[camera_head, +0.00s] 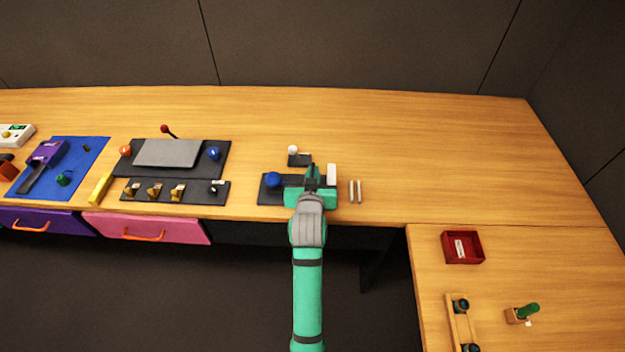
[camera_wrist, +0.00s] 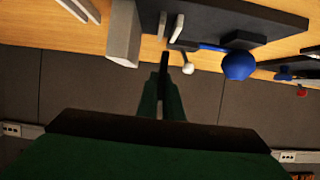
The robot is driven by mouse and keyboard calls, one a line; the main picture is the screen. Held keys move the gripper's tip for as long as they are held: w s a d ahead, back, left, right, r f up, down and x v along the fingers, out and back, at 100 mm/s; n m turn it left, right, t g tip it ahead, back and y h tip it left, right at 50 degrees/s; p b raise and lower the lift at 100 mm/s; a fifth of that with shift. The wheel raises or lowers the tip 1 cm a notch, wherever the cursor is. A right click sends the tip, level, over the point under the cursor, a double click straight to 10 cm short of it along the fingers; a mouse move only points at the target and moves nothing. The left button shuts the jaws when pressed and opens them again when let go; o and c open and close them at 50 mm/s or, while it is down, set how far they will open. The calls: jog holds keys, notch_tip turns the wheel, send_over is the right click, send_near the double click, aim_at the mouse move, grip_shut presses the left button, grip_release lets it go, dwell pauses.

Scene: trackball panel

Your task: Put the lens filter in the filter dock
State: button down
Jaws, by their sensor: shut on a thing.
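My gripper (camera_head: 312,182) is over the dark panel (camera_head: 266,198), with its fingers closed together. In the wrist view my gripper (camera_wrist: 164,85) is shut on a thin dark piece (camera_wrist: 163,65), seen nearly edge-on, which looks like the lens filter. Two short pale upright strips (camera_wrist: 178,28) stand on the panel just beyond the fingertips; they may be the filter dock. Another pair of pale strips (camera_head: 355,191) stands on the bare wood right of the panel. I cannot tell for certain which pair is the dock. The fingers hide part of the panel.
A blue ball (camera_head: 272,180) sits on the panel left of my gripper. A pale block (camera_head: 331,173) stands close on its right. A white-knobbed lever (camera_head: 293,150) is behind. A red tray (camera_head: 463,247) lies at the right. The table's back right is clear.

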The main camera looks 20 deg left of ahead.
jog(key=shift+w+a+f, duration=0.2)
jog(key=shift+w+f, duration=0.2)
jog(key=shift+f, duration=0.15)
jog(key=shift+w+a+f, duration=0.15)
jog(key=shift+w+f, duration=0.2)
jog(key=shift+f, duration=1.5)
jog(key=shift+f, duration=0.2)
jog(key=c, duration=1.9)
grip_release()
jog(key=shift+r, duration=0.1)
